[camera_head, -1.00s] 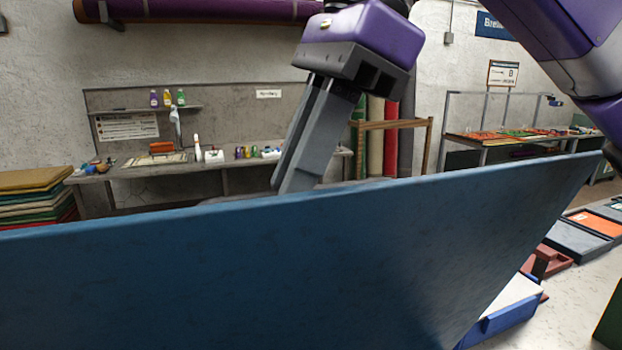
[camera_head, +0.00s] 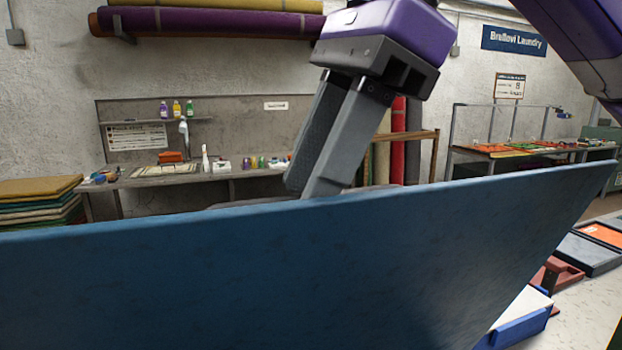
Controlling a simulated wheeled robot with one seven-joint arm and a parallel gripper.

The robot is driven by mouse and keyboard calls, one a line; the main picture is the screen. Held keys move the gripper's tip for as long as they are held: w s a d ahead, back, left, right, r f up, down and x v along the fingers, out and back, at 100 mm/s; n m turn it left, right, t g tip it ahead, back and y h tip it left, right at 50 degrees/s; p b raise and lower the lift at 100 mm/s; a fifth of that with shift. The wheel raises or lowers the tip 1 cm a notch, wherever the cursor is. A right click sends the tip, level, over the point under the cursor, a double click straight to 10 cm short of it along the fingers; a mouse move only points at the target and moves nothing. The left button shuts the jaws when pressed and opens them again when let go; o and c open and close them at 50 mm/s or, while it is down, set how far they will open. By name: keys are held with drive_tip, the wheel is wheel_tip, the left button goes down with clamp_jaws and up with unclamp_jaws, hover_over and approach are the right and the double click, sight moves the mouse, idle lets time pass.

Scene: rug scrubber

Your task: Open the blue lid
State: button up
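The blue lid (camera_head: 300,265) is a broad flat panel raised steeply across the lower half of the head view. Its top edge slopes slightly up to the right. My gripper (camera_head: 312,188) hangs at the lid's top edge, on its far side, pointing down and to the left. The two grey fingers are close together with a thin gap showing between them. The fingertips are partly hidden by the lid, so I cannot tell whether they touch it or hold anything. What the lid covers is hidden.
A workbench (camera_head: 225,172) with bottles and small items stands along the back wall. Folded rugs (camera_head: 40,203) are stacked at left. Rolled rugs (camera_head: 398,140) stand behind my gripper. A rack table (camera_head: 510,150) is at right. Blue and white pieces (camera_head: 522,318) lie on the floor at lower right.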

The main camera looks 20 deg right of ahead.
drive_tip(key=v, duration=0.7)
drive_tip(key=shift+b, duration=0.3)
